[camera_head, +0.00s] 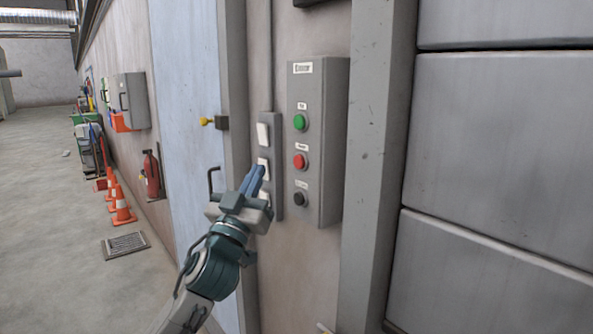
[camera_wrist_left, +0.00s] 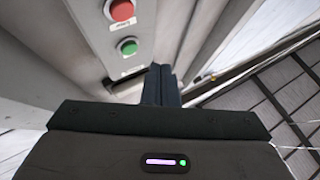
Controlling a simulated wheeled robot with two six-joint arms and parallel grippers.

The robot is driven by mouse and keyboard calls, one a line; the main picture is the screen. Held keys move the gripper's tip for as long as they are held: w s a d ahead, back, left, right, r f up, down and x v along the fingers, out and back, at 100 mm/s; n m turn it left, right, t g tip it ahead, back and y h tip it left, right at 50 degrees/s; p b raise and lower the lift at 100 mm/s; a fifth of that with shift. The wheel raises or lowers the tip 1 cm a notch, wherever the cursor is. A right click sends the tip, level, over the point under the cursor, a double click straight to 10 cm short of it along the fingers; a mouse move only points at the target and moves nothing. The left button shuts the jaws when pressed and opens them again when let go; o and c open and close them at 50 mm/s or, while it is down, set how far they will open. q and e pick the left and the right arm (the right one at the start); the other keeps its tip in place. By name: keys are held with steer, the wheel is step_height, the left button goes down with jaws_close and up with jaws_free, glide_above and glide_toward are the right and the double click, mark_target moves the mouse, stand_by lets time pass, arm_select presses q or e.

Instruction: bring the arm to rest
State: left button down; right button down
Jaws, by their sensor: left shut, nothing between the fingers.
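My left gripper (camera_head: 254,181) is shut and empty, with its blue-grey fingers pointing up, in front of the narrow grey switch plate (camera_head: 268,130) on the wall. The fingers overlap the plate's lower switches in the head view; I cannot tell whether they touch it. In the left wrist view the closed fingers (camera_wrist_left: 161,85) stand together in the middle, with nothing between them. My right gripper is not in view.
A grey control box (camera_head: 330,150) with green (camera_head: 299,122), red (camera_head: 300,162) and black (camera_head: 300,199) buttons is right of the gripper. A blue-grey door (camera_head: 185,90) is to the left. Floor at left is open.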

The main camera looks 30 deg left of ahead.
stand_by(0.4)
